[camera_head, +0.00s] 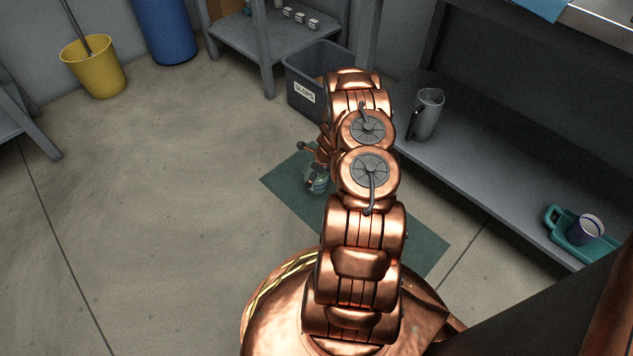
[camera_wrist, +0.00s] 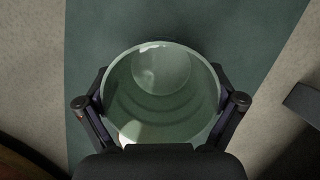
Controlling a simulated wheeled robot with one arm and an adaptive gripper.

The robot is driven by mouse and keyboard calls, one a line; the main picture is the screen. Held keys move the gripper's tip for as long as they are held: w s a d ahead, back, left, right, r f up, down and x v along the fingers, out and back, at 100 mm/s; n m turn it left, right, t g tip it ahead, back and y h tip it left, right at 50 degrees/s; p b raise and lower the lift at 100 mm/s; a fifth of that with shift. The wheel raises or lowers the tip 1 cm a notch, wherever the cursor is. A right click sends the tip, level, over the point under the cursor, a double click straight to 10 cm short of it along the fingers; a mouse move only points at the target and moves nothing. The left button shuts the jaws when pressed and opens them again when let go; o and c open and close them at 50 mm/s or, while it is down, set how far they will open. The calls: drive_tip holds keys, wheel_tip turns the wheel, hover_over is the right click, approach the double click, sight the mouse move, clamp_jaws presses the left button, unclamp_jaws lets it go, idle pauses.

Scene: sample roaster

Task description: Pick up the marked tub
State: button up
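A clear, round tub (camera_head: 315,183) with a label on its side stands out just left of my arm in the head view, over the green mat. In the wrist view I look down into the tub (camera_wrist: 160,105), which appears empty. My gripper (camera_wrist: 160,85) has one dark finger on each side of it, close against or touching the wall. I cannot tell whether the fingers press on it. In the head view my arm hides most of the gripper. Whether the tub rests on the mat is unclear.
The green mat (camera_head: 418,244) lies on the concrete floor. A grey bin marked SLOPS (camera_head: 304,93) stands behind it. On the right, a low shelf (camera_head: 470,185) holds a grey jug (camera_head: 428,115) and a teal tray (camera_head: 558,238) with a cup (camera_head: 586,228). Open floor lies left.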

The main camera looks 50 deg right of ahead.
drive_tip(key=c, duration=0.7)
